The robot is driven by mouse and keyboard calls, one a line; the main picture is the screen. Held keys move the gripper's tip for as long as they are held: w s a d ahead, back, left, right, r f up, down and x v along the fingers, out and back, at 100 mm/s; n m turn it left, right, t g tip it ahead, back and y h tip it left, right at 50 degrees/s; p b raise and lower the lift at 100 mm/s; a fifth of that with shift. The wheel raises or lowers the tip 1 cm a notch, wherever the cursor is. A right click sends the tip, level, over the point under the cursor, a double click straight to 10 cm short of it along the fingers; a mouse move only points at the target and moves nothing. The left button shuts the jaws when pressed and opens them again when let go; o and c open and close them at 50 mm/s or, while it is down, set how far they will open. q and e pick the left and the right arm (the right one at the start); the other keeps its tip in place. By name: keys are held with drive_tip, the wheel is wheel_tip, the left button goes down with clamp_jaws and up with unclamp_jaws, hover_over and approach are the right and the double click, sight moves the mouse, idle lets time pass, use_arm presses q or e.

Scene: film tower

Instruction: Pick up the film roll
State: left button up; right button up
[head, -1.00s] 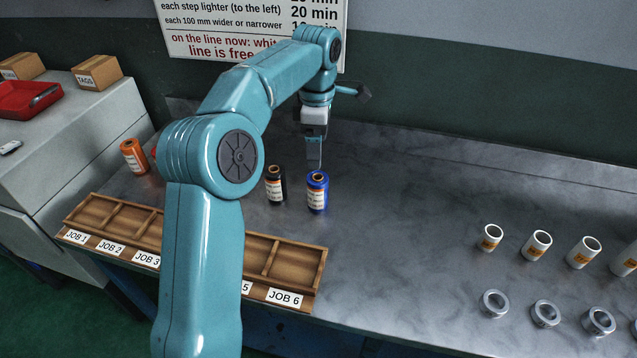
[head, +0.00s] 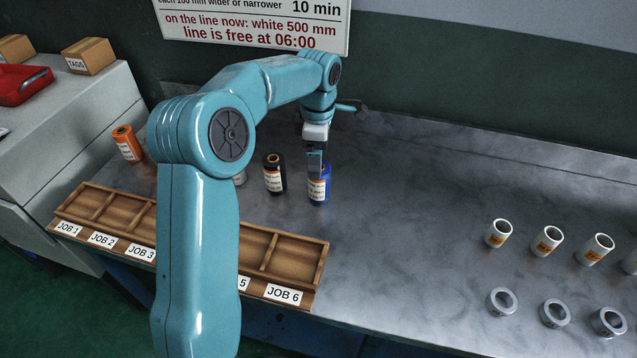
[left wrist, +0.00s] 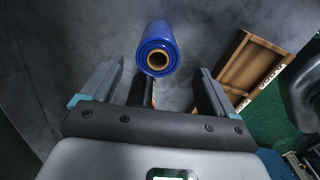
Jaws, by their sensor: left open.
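A blue film roll (head: 319,188) with a white label stands upright on the grey bench in the head view. In the left wrist view the blue roll (left wrist: 158,48) shows its brown core end, lying between the lines of the two fingers and a little beyond their tips. My left gripper (head: 315,168) is right above and in front of the blue roll, covering part of its top. It is open and empty in the left wrist view (left wrist: 155,85). A black film roll (head: 274,175) and an orange film roll (head: 127,145) also stand on the bench. My right gripper is in neither view.
A wooden tray (head: 296,247) with compartments labelled by job lies along the front edge. White cores (head: 547,240) and grey rings (head: 555,312) stand at the right. The bench between the blue roll and the cores is clear.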

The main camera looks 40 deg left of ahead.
sight(319, 182)
use_arm(q)
wheel_tip(319, 182, down, 3)
drive_tip(key=shift+w+r, duration=0.1)
drive_tip(key=shift+w, duration=0.05)
wheel_tip(319, 182, down, 5)
drive_tip(key=shift+w+r, duration=0.1)
drive_tip(key=c, duration=1.2)
